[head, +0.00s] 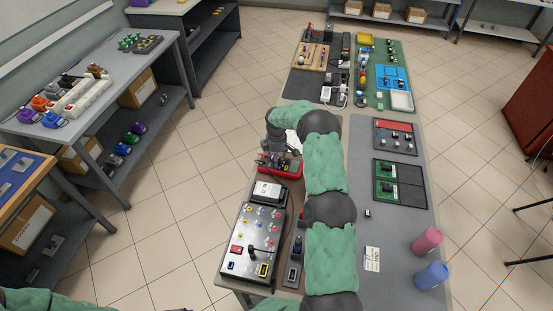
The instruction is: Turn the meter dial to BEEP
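A red-edged device (292,171), which looks like the meter, lies near the left edge of the long bench. Its dial and any BEEP mark are too small and too covered to read. My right arm reaches up the bench from the bottom and bends left. My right gripper (273,158) points down at the far left part of the red device, at or just above it. I cannot tell whether it touches the dial, and its finger opening is not clear. Only a green part of my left arm shows at the bottom left; its gripper is out of view.
A white-topped box (267,191) and a silver control panel (238,262) with coloured knobs sit nearer on the bench (395,249). Trays of parts fill the far end.

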